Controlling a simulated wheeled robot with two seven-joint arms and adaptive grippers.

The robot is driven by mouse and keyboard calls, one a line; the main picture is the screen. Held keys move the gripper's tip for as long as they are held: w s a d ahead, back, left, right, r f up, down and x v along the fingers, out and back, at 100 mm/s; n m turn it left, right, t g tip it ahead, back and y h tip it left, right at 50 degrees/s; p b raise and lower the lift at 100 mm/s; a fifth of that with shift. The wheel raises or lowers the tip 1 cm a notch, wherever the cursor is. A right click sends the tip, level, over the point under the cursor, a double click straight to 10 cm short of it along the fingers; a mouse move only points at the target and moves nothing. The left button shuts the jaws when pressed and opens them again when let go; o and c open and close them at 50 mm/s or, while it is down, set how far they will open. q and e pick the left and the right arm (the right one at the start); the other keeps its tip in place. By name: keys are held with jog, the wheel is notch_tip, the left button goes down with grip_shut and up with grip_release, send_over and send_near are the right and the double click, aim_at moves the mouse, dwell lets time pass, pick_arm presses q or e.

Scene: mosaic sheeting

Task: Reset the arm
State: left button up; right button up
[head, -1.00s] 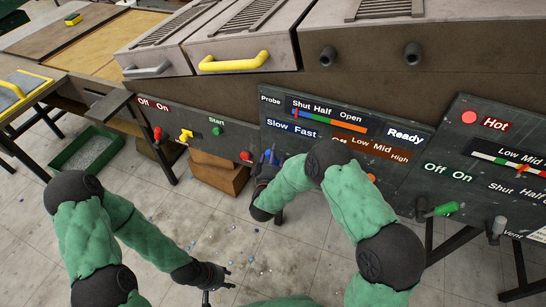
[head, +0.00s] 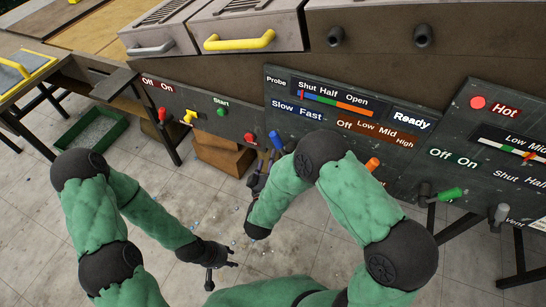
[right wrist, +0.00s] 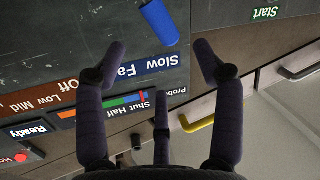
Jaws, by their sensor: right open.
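My right gripper (head: 258,180) is in front of the dark control panel (head: 455,110), close to a blue handle (head: 275,140) below the Slow/Fast label. In the right wrist view its dark fingers (right wrist: 158,62) are spread wide with nothing between them. The blue handle (right wrist: 158,22) shows beyond the fingertips, apart from them. My left gripper (head: 224,275) hangs low above the floor, away from the panel, with its fingers apart and empty. My right forearm hides part of the panel below the Off/Low/Mid/High label.
An orange knob (head: 372,164), a green handle (head: 449,195) and a grey handle (head: 501,214) stick out on the right. Red (head: 162,114) and yellow (head: 190,116) levers and a red knob (head: 249,138) are left. A green tray (head: 92,142) lies on the floor.

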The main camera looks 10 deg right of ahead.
dwell(0.5)
jog(key=s+f+m+g+y, duration=0.1)
jog(key=s+f+g+y, duration=0.15)
jog(key=f, duration=0.45)
jog(key=s+f+g+y, duration=0.1)
jog(key=f+g+y, duration=0.25)
jog(key=f, duration=0.35)
jog(key=s+f+m+g+y, duration=0.1)
jog(key=s+f+g+y, duration=0.1)
jog(key=s, duration=0.7)
jog(key=s+f+m+g+y+p, duration=0.1)
jog(key=s+f+g, duration=0.3)
jog(key=s+g, duration=0.3)
jog(key=s, duration=0.3)
jog(key=shift+f+y, duration=0.15)
jog(key=shift+y, duration=0.25)
jog(key=shift+a, duration=0.1)
